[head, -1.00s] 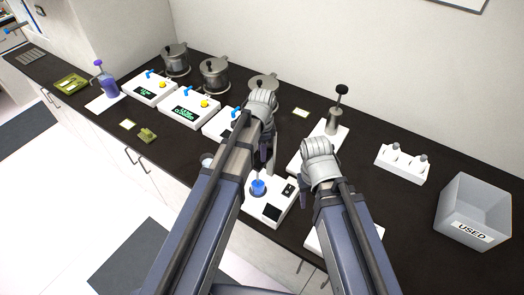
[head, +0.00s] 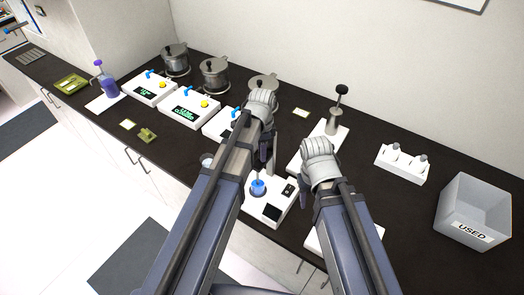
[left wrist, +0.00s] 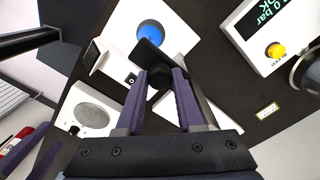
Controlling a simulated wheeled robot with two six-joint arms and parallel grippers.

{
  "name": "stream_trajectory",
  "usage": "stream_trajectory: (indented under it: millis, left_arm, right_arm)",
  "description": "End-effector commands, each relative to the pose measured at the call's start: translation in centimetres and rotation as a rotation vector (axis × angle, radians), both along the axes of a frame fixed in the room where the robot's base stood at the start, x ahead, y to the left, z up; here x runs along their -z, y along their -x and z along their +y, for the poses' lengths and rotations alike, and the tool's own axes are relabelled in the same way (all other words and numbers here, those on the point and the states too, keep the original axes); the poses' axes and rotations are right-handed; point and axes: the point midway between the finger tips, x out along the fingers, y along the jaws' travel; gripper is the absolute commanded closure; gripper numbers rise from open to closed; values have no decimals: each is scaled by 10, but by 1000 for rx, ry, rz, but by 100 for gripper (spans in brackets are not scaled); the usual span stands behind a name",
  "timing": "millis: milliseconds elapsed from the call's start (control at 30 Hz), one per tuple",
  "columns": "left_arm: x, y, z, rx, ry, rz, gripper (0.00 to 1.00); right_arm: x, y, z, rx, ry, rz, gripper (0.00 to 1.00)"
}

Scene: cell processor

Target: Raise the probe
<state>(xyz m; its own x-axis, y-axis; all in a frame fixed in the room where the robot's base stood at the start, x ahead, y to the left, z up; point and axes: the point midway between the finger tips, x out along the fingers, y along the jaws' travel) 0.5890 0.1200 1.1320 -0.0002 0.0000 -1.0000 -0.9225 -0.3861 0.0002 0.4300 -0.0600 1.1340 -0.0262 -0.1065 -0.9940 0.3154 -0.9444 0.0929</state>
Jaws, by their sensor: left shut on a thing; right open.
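A white instrument (head: 254,207) with a small dark screen stands on the dark counter, below my left gripper in the head view. A blue vessel (head: 258,187) sits on it, with a thin probe stem (head: 257,174) above. The vessel's blue top also shows in the left wrist view (left wrist: 150,32). My left gripper (head: 266,160) is shut on a black part (left wrist: 159,76) beside the vessel. That part seems to belong to the probe holder; its lower end is hidden. My right gripper (head: 303,199) is open and empty, to the right of the instrument.
White units with yellow knobs (head: 204,104) and metal pots (head: 213,75) stand behind left. A metal stand with a black knob (head: 341,90), a white rack (head: 401,165) and a grey bin marked USED (head: 475,207) are on the right. Bare counter lies between stand and rack.

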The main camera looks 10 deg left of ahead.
Motion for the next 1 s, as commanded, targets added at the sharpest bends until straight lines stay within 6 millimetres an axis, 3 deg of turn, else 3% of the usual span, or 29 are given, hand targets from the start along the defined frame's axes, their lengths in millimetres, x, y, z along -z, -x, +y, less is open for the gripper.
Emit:
stream_trajectory:
  millis: [267, 667, 1000]
  left_arm:
    - [-5, 0, 0, 0, 0, 0, 100]
    - [-53, 0, 0, 0, 0, 0, 100]
    - [-52, -1, 0, 0, -1, -2, 100]
  right_arm:
    - [-5, 0, 0, 0, 0, 0, 50]
    - [-53, 0, 0, -2, 1, 2, 50]
    - [-52, 1, 0, -2, 1, 2, 50]
